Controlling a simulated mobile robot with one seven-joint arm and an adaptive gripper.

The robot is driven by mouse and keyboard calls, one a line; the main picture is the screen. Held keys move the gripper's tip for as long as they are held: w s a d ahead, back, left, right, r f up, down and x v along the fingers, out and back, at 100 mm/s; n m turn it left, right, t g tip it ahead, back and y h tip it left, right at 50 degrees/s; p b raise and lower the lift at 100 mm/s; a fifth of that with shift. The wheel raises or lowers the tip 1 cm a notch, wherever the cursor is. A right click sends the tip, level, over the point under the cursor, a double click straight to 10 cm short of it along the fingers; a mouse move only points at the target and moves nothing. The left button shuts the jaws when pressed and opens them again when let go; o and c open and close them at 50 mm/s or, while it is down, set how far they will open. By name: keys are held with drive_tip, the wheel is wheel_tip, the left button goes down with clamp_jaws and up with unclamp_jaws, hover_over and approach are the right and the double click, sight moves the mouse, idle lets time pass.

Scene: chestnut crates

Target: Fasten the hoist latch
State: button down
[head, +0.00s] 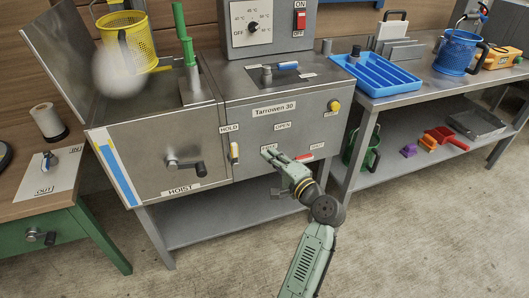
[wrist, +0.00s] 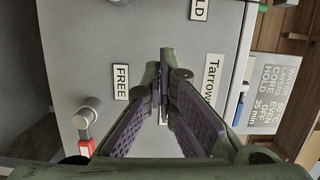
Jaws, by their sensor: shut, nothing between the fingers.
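The hoist latch (head: 234,152) is a small yellow-and-white lever on the steel front, near the seam between the hoist tank and the Tarrowen unit. It looks upright, under the HOLD label (head: 229,128). The FREE label (wrist: 120,80) shows in the wrist view. My gripper (head: 268,152) is in front of the panel, right of the latch, with nothing held. In the wrist view my gripper's fingertips (wrist: 163,85) are together. I cannot make out the latch in the wrist view.
A red-handled valve (head: 304,157) is just right of my gripper; its red handle (wrist: 86,146) shows in the wrist view. A black crank (head: 186,165) is on the hoist front (head: 150,150). The yellow basket (head: 127,40) is above the tank. The floor in front is clear.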

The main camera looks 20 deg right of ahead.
drive_tip(key=v, duration=0.5)
drive_tip(key=shift+s+b, duration=0.35)
